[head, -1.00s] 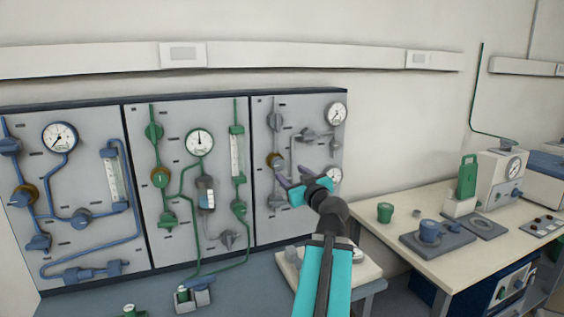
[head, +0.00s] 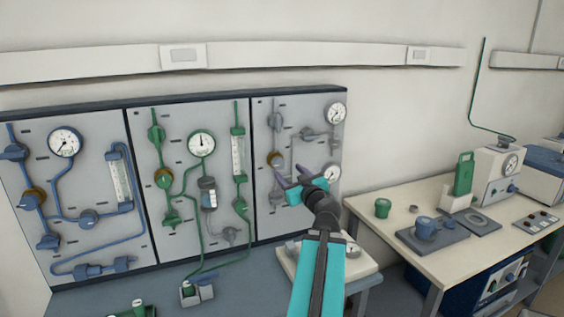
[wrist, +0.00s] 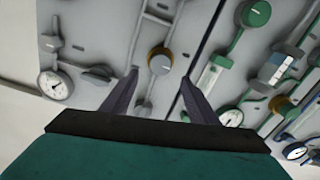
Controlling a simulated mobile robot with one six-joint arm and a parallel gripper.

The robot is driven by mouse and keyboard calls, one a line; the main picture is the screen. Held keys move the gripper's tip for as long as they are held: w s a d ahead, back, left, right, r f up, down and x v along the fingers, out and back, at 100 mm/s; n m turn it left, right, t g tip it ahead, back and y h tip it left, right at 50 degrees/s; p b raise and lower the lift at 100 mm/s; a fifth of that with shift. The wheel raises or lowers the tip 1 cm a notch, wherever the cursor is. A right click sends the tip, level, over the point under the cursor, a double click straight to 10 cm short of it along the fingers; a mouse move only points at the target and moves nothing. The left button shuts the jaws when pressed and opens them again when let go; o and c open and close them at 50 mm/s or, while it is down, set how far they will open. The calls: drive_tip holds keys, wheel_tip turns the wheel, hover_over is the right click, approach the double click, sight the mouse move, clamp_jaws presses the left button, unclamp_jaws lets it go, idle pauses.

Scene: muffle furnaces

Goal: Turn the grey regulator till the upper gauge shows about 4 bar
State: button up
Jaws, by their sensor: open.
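The grey regulator (head: 275,159), with a brass-coloured collar, is on the right-hand panel. In the wrist view its round grey knob (wrist: 159,63) shows beyond my fingertips. The upper gauge (head: 336,113), white-faced, is at that panel's top right; its needle is too small to read surely. It also shows at the left of the wrist view (wrist: 54,84), upside down. My gripper (head: 289,173) is open and empty in front of the panel, slightly right of and below the regulator in the head view. The knob lies roughly ahead of the gap between the fingers (wrist: 158,80), apart from them.
A lower gauge (head: 332,174) sits right of my gripper. Grey valves and pipes surround the regulator. The green-piped panel (head: 184,236) and blue-piped panel stand to the left. A bench (head: 400,192) with a green cup and blue-topped apparatus is at the right.

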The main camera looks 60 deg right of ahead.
sight(280, 164)
drive_tip(key=shift+p+x, duration=1)
drive_tip(key=shift+p, duration=2.5)
drive_tip(key=shift+p+x, duration=1.1)
drive_tip(key=shift+x, duration=1.7)
drive_tip(key=shift+c, duration=0.2)
drive_tip(key=c, duration=1)
